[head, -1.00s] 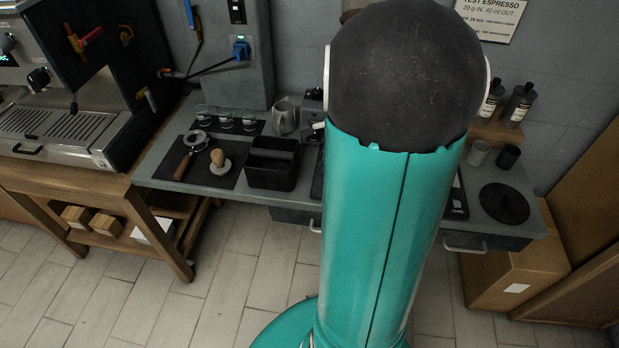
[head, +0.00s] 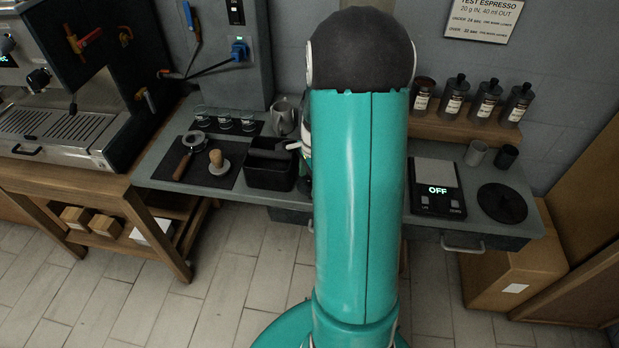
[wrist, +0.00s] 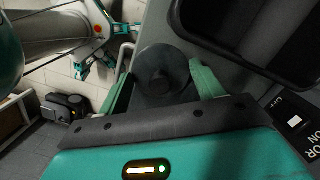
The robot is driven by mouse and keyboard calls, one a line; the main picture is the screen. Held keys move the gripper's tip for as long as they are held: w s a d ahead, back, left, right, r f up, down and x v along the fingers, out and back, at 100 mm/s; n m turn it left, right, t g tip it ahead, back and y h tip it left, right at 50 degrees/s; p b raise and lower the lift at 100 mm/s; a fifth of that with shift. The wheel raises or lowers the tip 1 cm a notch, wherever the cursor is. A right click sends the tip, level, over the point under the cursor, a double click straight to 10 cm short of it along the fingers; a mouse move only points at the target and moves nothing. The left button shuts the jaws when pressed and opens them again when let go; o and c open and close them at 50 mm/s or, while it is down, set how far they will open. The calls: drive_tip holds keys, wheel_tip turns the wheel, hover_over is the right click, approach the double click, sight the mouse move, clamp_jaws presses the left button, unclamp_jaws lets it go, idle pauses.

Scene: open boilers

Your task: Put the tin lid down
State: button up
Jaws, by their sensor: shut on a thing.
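The tin lid (wrist: 160,76) is a dark round disc with a raised knob, seen in the wrist view between the two green fingers of my gripper (wrist: 163,84). My gripper is shut on it. The lid appears over the grey counter (wrist: 145,30); I cannot tell whether it touches it. In the head view my arm hides the lid and most of my gripper. Dark labelled tins stand on a wooden shelf at the back right. The leftmost tin (head: 422,95) shows an open top with brown contents; the others (head: 487,100) have knobbed lids.
A black open box (head: 270,165) stands left of my arm and shows at the upper right of the wrist view (wrist: 250,30). Right of my arm are a scale (head: 437,188) reading OFF, two small cups (head: 490,155) and a round black mat (head: 502,203).

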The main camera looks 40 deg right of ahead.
drive_tip(key=shift+f, duration=0.1)
drive_tip(key=shift+f, duration=0.15)
drive_tip(key=o, duration=0.9)
drive_tip(key=shift+o, duration=0.2)
wheel_tip(320, 180, up, 13)
drive_tip(key=d, duration=0.1)
drive_tip(key=s+a+r+n+t+h, duration=0.1)
drive_tip(key=a+r+n, duration=0.35)
drive_tip(key=a, duration=0.25)
drive_tip(key=a+r+n+t, duration=0.1)
drive_tip(key=a+r+n, duration=0.35)
drive_tip(key=a, duration=0.25)
drive_tip(key=s+a+r+n+t, duration=0.3)
drive_tip(key=s+a+n, duration=0.6)
drive_tip(key=a+n, duration=0.3)
drive_tip(key=shift+s+a+r+n, duration=0.25)
drive_tip(key=shift+s+a+n, duration=0.15)
drive_tip(key=shift+a, duration=0.6)
